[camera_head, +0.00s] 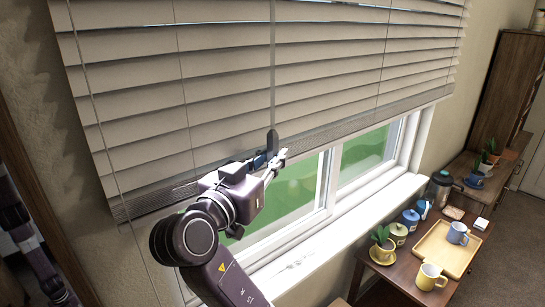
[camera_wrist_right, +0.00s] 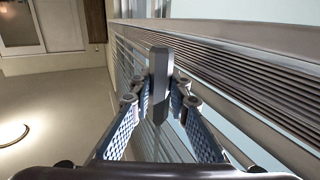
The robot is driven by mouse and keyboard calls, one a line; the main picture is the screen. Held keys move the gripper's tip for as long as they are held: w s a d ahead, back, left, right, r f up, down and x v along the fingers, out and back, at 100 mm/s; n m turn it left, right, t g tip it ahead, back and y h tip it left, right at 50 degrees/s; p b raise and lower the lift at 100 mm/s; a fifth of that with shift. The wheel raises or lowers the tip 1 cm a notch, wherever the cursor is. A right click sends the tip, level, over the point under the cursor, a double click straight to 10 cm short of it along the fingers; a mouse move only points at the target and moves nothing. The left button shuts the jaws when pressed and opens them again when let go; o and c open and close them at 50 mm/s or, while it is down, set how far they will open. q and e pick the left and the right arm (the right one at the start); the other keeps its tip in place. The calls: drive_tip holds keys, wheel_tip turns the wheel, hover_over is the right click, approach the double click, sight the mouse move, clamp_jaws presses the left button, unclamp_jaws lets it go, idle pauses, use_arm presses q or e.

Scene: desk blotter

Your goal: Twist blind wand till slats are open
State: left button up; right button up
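The beige window blind (camera_head: 220,60) hangs across the wall in the head view. Its slats are tilted steeply and overlap, leaving almost no gaps. The thin grey blind wand (camera_head: 272,80) hangs upright in front of the slats and ends in a thicker dark handle. My right gripper (camera_head: 272,157) is at this lower end, near the blind's bottom edge. In the right wrist view the wand's handle (camera_wrist_right: 159,75) stands between the blue-padded fingers of the right gripper (camera_wrist_right: 157,100), which are drawn in on it. My left gripper is not in view.
Below the blind are the window glass (camera_head: 290,190) and a white sill (camera_head: 340,230). At the right, a low cabinet holds a wooden tray (camera_head: 440,252), a yellow mug (camera_head: 430,277), a blue mug (camera_head: 457,232), several jars and potted plants. The blind's stacked bottom slats (camera_wrist_right: 250,70) are close beside the gripper.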

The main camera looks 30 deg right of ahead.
sight(272, 134)
clamp_jaws()
drive_tip(key=shift+f, duration=0.1)
drive_tip(key=m+g+h+b, duration=0.1)
drive_tip(key=g+b, duration=0.1)
drive_tip(key=m+g+b, duration=0.2)
drive_tip(key=g+b, duration=0.1)
drive_tip(key=shift+w+f+m+h+b, duration=0.1)
drive_tip(key=shift+f+m+h+b, duration=0.05)
drive_tip(key=shift+m+h+b, duration=0.2)
use_arm(q)
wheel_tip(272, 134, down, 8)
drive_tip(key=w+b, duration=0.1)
drive_tip(key=b, duration=0.1)
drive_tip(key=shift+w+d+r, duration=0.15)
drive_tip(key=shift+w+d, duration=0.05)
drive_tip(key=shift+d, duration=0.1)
use_arm(e)
drive_tip(key=shift+r+m+g+h, duration=0.15)
drive_tip(key=shift+m+g, duration=0.4)
drive_tip(key=shift+g, duration=0.4)
drive_tip(key=shift+r+m+g+h, duration=0.1)
drive_tip(key=shift+m+g, duration=0.4)
drive_tip(key=shift+g, duration=0.45)
drive_tip(key=o, duration=0.8)
unclamp_jaws()
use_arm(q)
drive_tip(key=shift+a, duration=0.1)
